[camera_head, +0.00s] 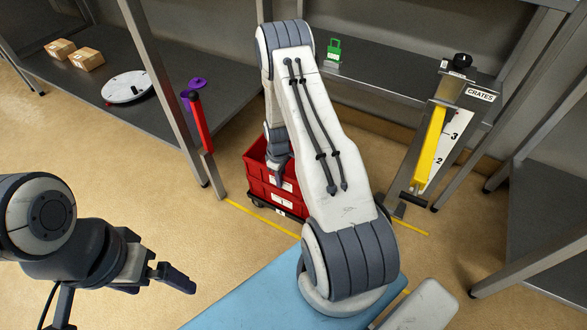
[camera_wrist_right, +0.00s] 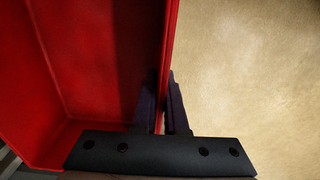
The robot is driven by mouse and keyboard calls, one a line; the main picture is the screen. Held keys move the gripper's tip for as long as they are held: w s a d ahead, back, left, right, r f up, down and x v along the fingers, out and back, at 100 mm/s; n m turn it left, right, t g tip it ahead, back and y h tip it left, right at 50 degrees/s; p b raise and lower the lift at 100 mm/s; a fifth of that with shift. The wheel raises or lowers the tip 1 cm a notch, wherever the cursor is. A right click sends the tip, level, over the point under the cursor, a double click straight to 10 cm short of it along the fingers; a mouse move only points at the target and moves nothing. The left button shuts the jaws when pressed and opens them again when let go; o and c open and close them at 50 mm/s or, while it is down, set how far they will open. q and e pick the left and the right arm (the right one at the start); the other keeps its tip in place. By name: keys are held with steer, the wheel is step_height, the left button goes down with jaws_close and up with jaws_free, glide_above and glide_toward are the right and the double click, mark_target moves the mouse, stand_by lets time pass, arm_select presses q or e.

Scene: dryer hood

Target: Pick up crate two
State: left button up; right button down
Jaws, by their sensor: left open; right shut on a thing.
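A stack of red crates (camera_head: 256,172) stands on a low dark dolly at the foot of the back shelf. White labels show on the front; the upper one is too small to read. My right gripper (camera_head: 277,178) reaches down at the stack, partly hidden by its own arm. In the right wrist view, the right gripper (camera_wrist_right: 164,105) is shut on the upright wall of the top red crate (camera_wrist_right: 90,65), one finger inside and one outside. The visible inside of that crate is empty. My left gripper (camera_head: 172,279) is open and empty over the floor at lower left.
A stand marked CRATES (camera_head: 480,95) with a yellow bar (camera_head: 430,145) and numbers is right of the stack. A red-handled post (camera_head: 201,125) is close on the left. Shelves hold boxes (camera_head: 87,58) and a white disc (camera_head: 125,87). A blue surface (camera_head: 255,300) is in front.

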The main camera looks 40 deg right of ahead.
steer(key=shift+r, duration=0.1)
steer(key=shift+r+p, duration=0.4)
steer(key=shift+r, duration=0.1)
steer(key=s+d+r+p, duration=0.6)
steer(key=s+d+r, duration=0.1)
steer(key=d+r, duration=0.3)
steer(key=w+a+r+m, duration=0.2)
steer(key=a+r, duration=0.7)
steer(key=a, duration=0.4)
steer(key=w+a+r+m, duration=0.25)
steer(key=a+r, duration=0.55)
steer(key=a, duration=0.5)
step_height(320, 180, up, 25)
steer(key=s+p, duration=0.2)
steer(key=p, duration=3.1)
steer(key=shift+s+d+p, duration=0.25)
steer(key=shift+s+p, duration=0.1)
steer(key=shift+p, duration=0.05)
steer(key=shift+f, duration=0.15)
